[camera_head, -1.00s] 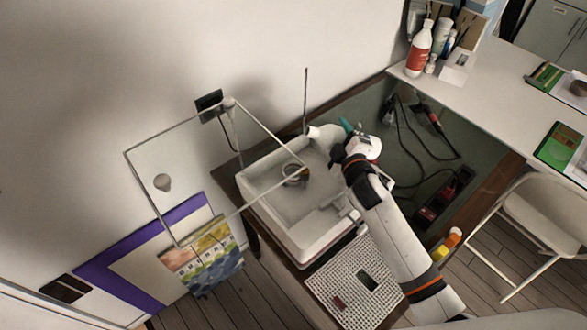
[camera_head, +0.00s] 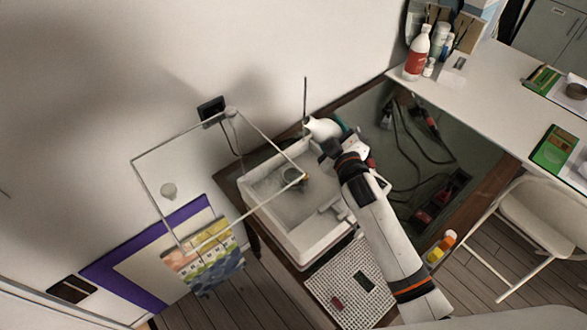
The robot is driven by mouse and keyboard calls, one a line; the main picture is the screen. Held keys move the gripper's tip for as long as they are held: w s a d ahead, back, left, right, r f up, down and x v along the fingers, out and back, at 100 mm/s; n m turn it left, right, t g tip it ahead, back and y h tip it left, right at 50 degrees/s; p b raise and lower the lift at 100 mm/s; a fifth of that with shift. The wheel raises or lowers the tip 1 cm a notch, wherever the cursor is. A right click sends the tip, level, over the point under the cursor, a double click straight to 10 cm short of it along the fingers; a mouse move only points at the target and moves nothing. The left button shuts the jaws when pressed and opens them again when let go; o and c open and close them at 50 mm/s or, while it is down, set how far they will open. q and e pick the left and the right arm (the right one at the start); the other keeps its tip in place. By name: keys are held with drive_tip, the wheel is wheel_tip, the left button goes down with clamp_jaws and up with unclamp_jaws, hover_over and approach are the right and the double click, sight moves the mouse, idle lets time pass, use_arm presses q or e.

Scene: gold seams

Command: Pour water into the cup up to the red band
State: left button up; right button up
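A small dark round vessel (camera_head: 291,182), perhaps the cup, sits inside the white sink basin (camera_head: 300,249). A yellowish spot shows just right of it. No red band or water level can be made out. My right arm reaches in from the lower right, its wrist over the basin's far right corner. A white rounded object (camera_head: 323,127) is at the arm's end, by that corner; I cannot tell whether it is a water vessel or part of my wrist. A teal piece (camera_head: 346,123) shows behind it. My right gripper's fingers are hidden. My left gripper is out of view.
A thin metal frame (camera_head: 183,145) stands left of the sink, crossing over it in view. A perforated white mat (camera_head: 335,284) lies in front. Cables and red tools (camera_head: 437,207) lie in the recess to the right. Bottles (camera_head: 416,55) stand on the white table.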

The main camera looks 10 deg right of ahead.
drive_tip(key=shift+a+f+m+b, duration=0.55)
drive_tip(key=shift+f+m+b, duration=0.15)
drive_tip(key=shift+m+b, duration=0.15)
drive_tip(key=shift+r+m+p, duration=0.9)
drive_tip(key=shift+m+p, duration=0.05)
drive_tip(key=shift+p, duration=0.05)
drive_tip(key=m, duration=0.3)
drive_tip(key=shift+w+a+t+y, duration=0.1)
drive_tip(key=shift+t+y, duration=0.2)
drive_tip(key=shift+t, duration=0.1)
drive_tip(key=shift+f+m+b, duration=0.5)
drive_tip(key=shift+f, duration=0.15)
drive_tip(key=shift+a+f+m, duration=0.15)
drive_tip(key=shift+f+m, duration=0.15)
drive_tip(key=shift+m, duration=0.3)
